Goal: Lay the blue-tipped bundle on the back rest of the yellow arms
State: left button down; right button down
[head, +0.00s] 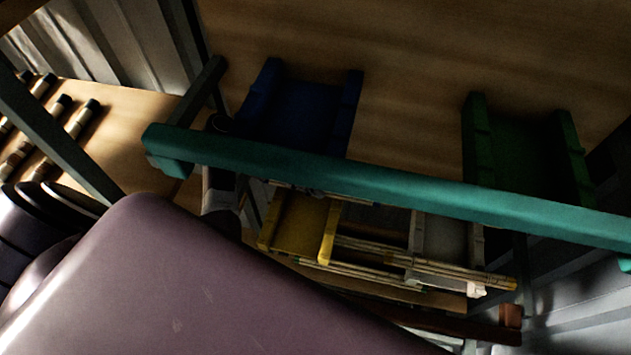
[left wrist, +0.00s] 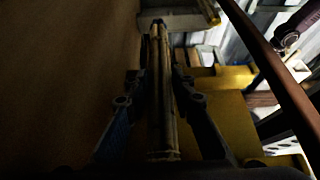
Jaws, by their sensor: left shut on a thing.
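In the left wrist view my left gripper (left wrist: 160,78) is shut on a thin rattan bundle (left wrist: 160,105), which runs lengthwise between its fingers. The bundle's far end looks dark; I cannot make out a blue tip. A yellow arm (left wrist: 225,115) is close to the right of the held bundle; I cannot tell whether they touch. In the head view the yellow arms (head: 298,225) stand below the teal bar, with light bundles (head: 370,250) beside them running right. My left gripper cannot be made out there, behind the teal bar. My right gripper is not in view.
A long teal bar (head: 380,187) crosses the head view above the arms. Blue arms (head: 260,105) are behind it, and green arms (head: 478,150) at the right. A brown bar (left wrist: 275,80) crosses the wrist view's right side. Dark-tipped bundles (head: 52,125) lie at far left.

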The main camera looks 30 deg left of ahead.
pick_arm(q)
jog(key=shift+f, duration=0.6)
jog(key=c, duration=1.7)
grip_release()
jog(key=shift+o, duration=0.2)
jog(key=shift+r, duration=0.1)
jog(key=shift+r, duration=0.35)
jog(key=v, duration=0.7)
jog(key=shift+a+b, duration=0.1)
jog(key=shift+b, duration=0.3)
jog(key=shift+a+r, duration=0.15)
jog(key=shift+r, duration=0.1)
